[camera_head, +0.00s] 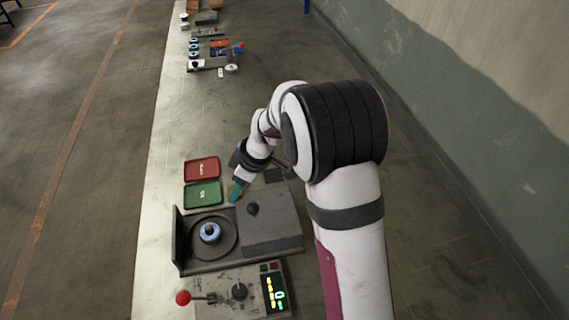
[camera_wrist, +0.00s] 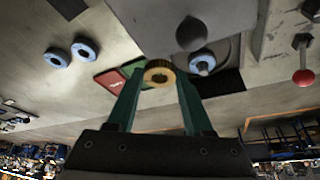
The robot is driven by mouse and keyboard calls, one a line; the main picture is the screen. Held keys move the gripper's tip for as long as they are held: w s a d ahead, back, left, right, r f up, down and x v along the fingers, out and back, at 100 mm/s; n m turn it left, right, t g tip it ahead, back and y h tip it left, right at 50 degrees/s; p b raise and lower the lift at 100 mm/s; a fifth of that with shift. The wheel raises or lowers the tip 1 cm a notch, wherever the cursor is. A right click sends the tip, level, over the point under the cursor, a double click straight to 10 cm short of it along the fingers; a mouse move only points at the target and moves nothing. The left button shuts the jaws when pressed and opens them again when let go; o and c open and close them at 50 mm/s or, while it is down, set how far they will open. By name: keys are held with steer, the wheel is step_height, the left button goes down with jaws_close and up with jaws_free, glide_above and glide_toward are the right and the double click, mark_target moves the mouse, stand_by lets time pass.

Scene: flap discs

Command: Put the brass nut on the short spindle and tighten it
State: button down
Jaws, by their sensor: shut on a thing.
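The brass nut (camera_wrist: 158,72) is a gold ring between the teal fingertips of my gripper (camera_wrist: 158,84) in the wrist view. My gripper is shut on it. In the head view my gripper (camera_head: 236,191) is above the machine's back edge, close to the green tray, and the nut is mostly hidden. The short spindle (camera_head: 209,230) stands up through a blue disc (camera_head: 210,234) in the round recess of the machine, nearer the front than my gripper. In the wrist view this disc (camera_wrist: 201,62) is just right of the nut. The nut is apart from the spindle.
A black knob (camera_head: 252,209) stands on the machine's grey plate (camera_head: 272,228), close to my gripper. A raised wall (camera_head: 178,240) edges the left side. Red (camera_head: 202,168) and green (camera_head: 203,193) trays lie behind. A control box with a red-knobbed lever (camera_head: 183,297) is in front.

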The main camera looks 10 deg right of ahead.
mark_target(210, 228)
steer(key=shift+s+a+f+n+g+y, duration=0.1)
steer(key=shift+s+a+f+n+g, duration=0.35)
steer(key=shift+s+a+n, duration=0.65)
steer(key=shift+s+a+f+n+g+y, duration=0.1)
steer(key=shift+s+a+f+n+g, duration=0.45)
steer(key=shift+a, duration=1)
steer(key=shift+s+a+f+n+g+y, duration=0.1)
steer(key=shift+s+a+f+n, duration=0.45)
steer(key=shift+a+n, duration=0.65)
steer(key=shift+s+a+f, duration=0.1)
steer(key=shift+f, duration=0.8)
steer(key=shift+f, duration=0.6)
steer(key=shift+f, duration=0.1)
steer(key=m, duration=0.1)
steer(key=m+t, duration=0.1)
steer(key=m, duration=0.3)
steer(key=shift+s+a+t, duration=0.1)
steer(key=shift+s+t, duration=0.2)
steer(key=shift+t, duration=0.1)
steer(key=m+t+h, duration=0.1)
steer(key=m, duration=0.2)
steer(key=shift+c, duration=1.1)
jaws_free()
